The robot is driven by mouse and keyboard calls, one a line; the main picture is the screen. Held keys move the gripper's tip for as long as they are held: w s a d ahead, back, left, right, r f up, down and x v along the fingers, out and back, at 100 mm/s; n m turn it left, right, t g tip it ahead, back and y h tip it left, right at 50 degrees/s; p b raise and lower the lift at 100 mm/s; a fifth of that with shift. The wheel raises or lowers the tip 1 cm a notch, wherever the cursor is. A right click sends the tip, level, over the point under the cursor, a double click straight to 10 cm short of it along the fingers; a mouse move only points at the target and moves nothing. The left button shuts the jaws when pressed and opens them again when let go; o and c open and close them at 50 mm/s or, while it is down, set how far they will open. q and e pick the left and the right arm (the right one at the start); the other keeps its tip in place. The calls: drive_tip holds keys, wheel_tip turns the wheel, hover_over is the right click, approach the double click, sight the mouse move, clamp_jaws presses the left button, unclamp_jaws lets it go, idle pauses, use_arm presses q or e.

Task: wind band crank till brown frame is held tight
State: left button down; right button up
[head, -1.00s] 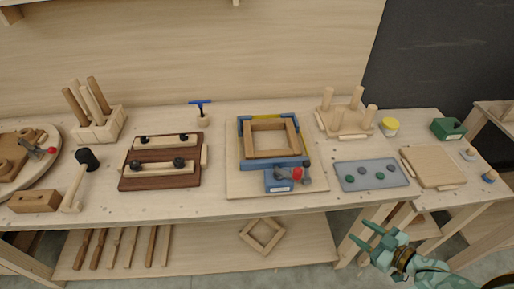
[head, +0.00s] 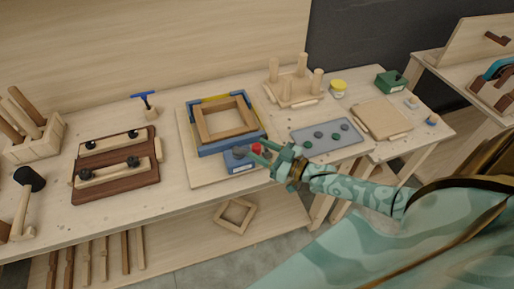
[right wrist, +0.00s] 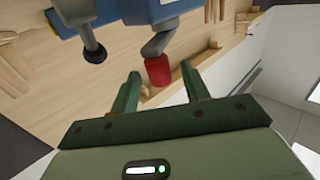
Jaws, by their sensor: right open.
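The brown frame (head: 200,122) lies flat on a board, inside a blue band clamp (head: 222,146) with a yellow strip at the back. A blue crank box (head: 236,166) sits at the clamp's front. Its grey crank arm carries a red knob (head: 257,148). My right gripper (head: 261,152) is open at the knob in the head view. In the right wrist view the red knob (right wrist: 158,71) stands just beyond and between the two green fingertips (right wrist: 173,84); I see no grip on it. A dark ball-ended lever (right wrist: 93,48) shows beside it. My left gripper is out of view.
A grey tray with round pads (head: 327,137) lies right of the clamp, close to my right arm. A dark brown jig (head: 117,178) and a blue T-handle tool (head: 146,100) stand left. A pegged wooden stand (head: 293,88) is behind. A loose frame (head: 234,213) lies on the lower shelf.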

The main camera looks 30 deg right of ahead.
drive_tip(key=shift+x, duration=0.95)
clamp_jaws()
drive_tip(key=shift+s, duration=0.1)
